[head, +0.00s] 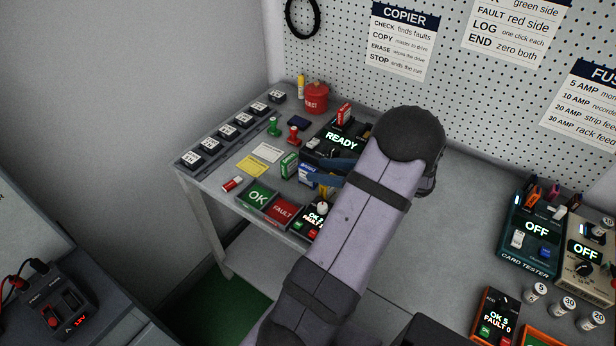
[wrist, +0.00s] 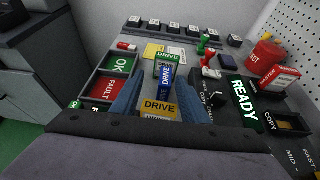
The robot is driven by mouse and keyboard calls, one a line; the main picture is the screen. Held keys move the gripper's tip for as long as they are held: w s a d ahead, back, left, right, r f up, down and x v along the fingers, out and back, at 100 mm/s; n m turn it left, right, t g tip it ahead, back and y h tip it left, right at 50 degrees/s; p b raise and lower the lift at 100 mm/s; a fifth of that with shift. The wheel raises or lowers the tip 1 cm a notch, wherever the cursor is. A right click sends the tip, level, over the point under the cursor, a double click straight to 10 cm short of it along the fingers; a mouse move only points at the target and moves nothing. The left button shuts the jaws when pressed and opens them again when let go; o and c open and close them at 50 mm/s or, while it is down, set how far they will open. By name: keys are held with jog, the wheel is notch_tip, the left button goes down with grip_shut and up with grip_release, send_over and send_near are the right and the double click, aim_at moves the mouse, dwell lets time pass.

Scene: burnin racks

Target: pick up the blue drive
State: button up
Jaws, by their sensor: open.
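The blue drive (head: 307,177) stands upright on the bench, between a green drive (head: 289,165) and a yellow drive in the wrist view (wrist: 158,107). The blue drive also shows in the wrist view (wrist: 166,77), in line with the gap between my fingers. My gripper (head: 321,172) has blue fingers, is open and holds nothing. Its fingertips are close to the blue drive; I cannot tell whether they touch it. The yellow drive lies nearer my palm in the wrist view, between the fingers, and is partly hidden in the head view.
Green OK (head: 257,197) and red FAULT (head: 282,211) trays lie in front. The READY copier (head: 341,140) with a red drive (head: 344,113) stands close behind my fingers. Stamps (head: 294,135), a red pot (head: 316,98) and cards (head: 268,152) lie beyond.

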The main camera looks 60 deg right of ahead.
aim_at(310, 168)
jog(key=shift+s+d+f+b, duration=0.3)
jog(key=shift+s+d+f, duration=0.1)
jog(key=shift+s+d, duration=0.15)
jog(key=shift+p+x, duration=1.05)
jog(key=shift+x, duration=2)
jog(key=shift+w+f, duration=0.2)
jog(key=shift+w, duration=0.45)
grip_shut()
